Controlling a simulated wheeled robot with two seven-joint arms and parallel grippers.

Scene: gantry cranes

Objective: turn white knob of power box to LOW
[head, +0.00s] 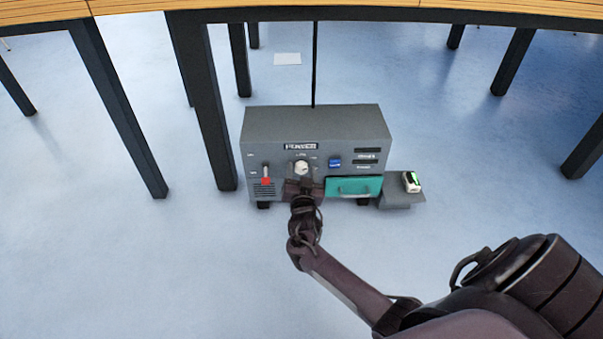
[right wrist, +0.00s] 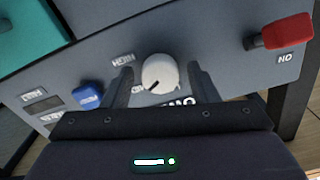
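The grey power box (head: 318,125) stands on the floor, its front panel facing me. Its white knob (head: 301,168) sits below the POWER label. My right gripper (head: 302,186) is at the panel just below the knob. In the right wrist view the white knob (right wrist: 160,72) lies between the two spread fingers of my right gripper (right wrist: 162,88), with a visible gap on each side. The knob's dark mark points to the lower left there, near a partly hidden label. A HIGH label (right wrist: 122,60) shows upside down beside it. The LOW label is not readable. My left gripper is not in view.
A red-handled switch (head: 266,174) is left of the knob, a blue button (head: 334,163) right of it. A teal panel (head: 354,187) is lower right. A small device (head: 411,181) rests on a side ledge. Table legs (head: 205,110) stand close at the left.

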